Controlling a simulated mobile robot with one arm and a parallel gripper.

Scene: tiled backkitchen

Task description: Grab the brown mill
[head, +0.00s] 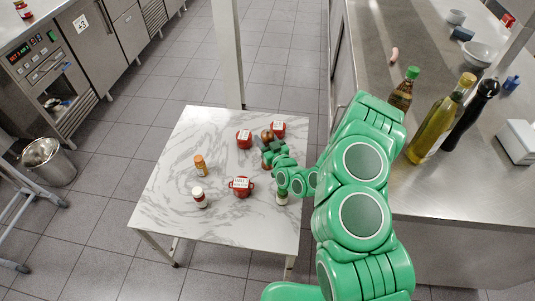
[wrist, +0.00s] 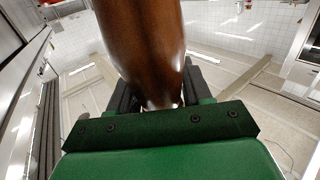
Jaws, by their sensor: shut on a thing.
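The brown mill (head: 267,135) is at the far right part of the small marble-topped table (head: 170,190), partly hidden by my gripper. In the wrist view the glossy brown mill (wrist: 142,45) fills the upper middle. It stands between the two dark fingers of my gripper (wrist: 150,95), which is shut on it. In the head view my gripper (head: 266,148) shows small at the mill. I cannot tell whether the mill's base touches the table.
Red pots stand close by the mill, one to its left (head: 244,139) and one to its right (head: 278,129). Another red pot (head: 241,187), an orange-capped bottle (head: 200,165) and a white-capped jar (head: 199,197) stand nearer. The steel counter (head: 440,200) at right holds tall bottles.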

